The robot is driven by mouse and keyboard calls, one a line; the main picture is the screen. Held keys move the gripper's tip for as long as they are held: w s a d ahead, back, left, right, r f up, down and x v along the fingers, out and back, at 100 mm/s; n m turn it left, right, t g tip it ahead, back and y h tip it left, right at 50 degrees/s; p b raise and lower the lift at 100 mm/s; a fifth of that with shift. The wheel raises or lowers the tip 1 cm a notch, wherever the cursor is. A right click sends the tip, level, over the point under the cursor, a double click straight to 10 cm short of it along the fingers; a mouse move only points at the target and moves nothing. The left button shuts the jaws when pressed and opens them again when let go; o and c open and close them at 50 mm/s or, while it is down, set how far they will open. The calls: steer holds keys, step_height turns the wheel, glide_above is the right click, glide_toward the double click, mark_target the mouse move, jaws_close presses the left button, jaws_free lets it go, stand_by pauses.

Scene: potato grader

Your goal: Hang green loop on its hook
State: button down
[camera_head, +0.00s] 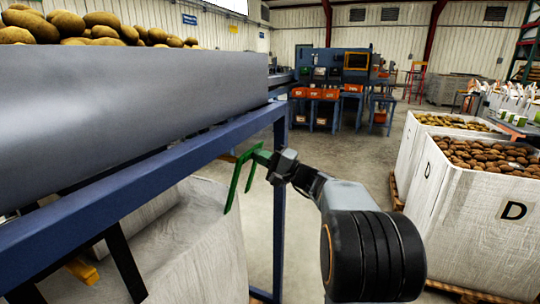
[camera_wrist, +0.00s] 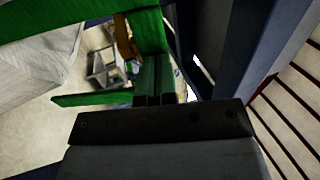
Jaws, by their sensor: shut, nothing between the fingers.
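The green loop (camera_head: 236,178) hangs at the blue frame's post in the head view, with its two strips pointing down. In the wrist view its green band (camera_wrist: 60,18) crosses the top left, and another green strip lies lower left. A small orange-brown piece (camera_wrist: 124,38), possibly the hook, shows by the band; a bit of orange (camera_head: 226,157) also shows behind the loop in the head view. My gripper (camera_head: 268,158) is right beside the loop. Its fingers (camera_wrist: 154,78) are shut with nothing between them. Whether they touch the loop, and how it rests on the hook, I cannot tell.
A blue frame (camera_head: 180,152) carries a grey conveyor side (camera_head: 130,95) with potatoes above. A white bulk bag (camera_head: 205,235) stands beneath. White potato boxes (camera_head: 470,215) stand at right. Open concrete floor lies between them, with a blue workbench (camera_head: 335,62) behind.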

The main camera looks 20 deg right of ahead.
steer(key=shift+w+a+r+g+h+p, duration=0.35)
steer(key=shift+w+a+g+h+p, duration=0.2)
steer(key=shift+w+a+p, duration=0.35)
steer(key=shift+w+a+r+g+h+p, duration=0.3)
steer(key=shift+w+a+g+h+p, duration=0.35)
steer(key=shift+p, duration=0.4)
steer(key=shift+w+a+r+g+h+p, duration=0.35)
steer(key=shift+w+a+p, duration=0.35)
steer(key=shift+w+p, duration=0.25)
steer(key=shift+s, duration=0.1)
steer(key=shift+s+d, duration=0.1)
steer(key=f+v, duration=0.1)
steer(key=v, duration=1.2)
steer(key=shift+s+d+r, duration=0.3)
